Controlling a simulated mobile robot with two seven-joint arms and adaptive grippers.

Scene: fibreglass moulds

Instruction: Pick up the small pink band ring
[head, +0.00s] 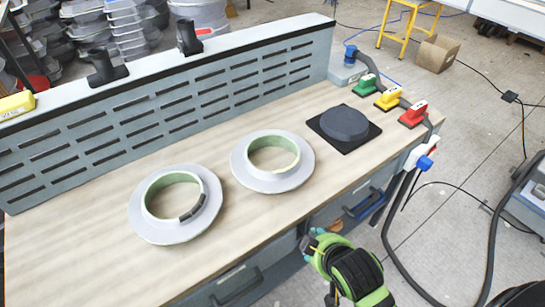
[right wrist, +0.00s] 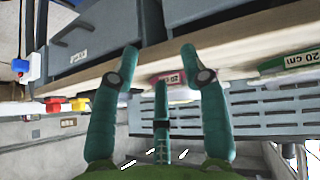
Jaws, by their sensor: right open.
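Two grey flanged rings lie flat on the wooden bench in the head view, a left ring (head: 150,228) and a right ring (head: 246,178). Both show pale green inside. The pink band shows between my right gripper's fingers, beyond the tips. My right gripper (right wrist: 159,52) is open and empty. In the head view it (head: 314,240) is off the bench's front edge, apart from both rings. My left gripper is out of view.
A black round mould (head: 344,123) on a square plate sits right of the rings. Green, yellow and red sanders (head: 413,114) stand at the bench's right end. A slotted panel (head: 160,118) closes the back. The bench's front left is clear.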

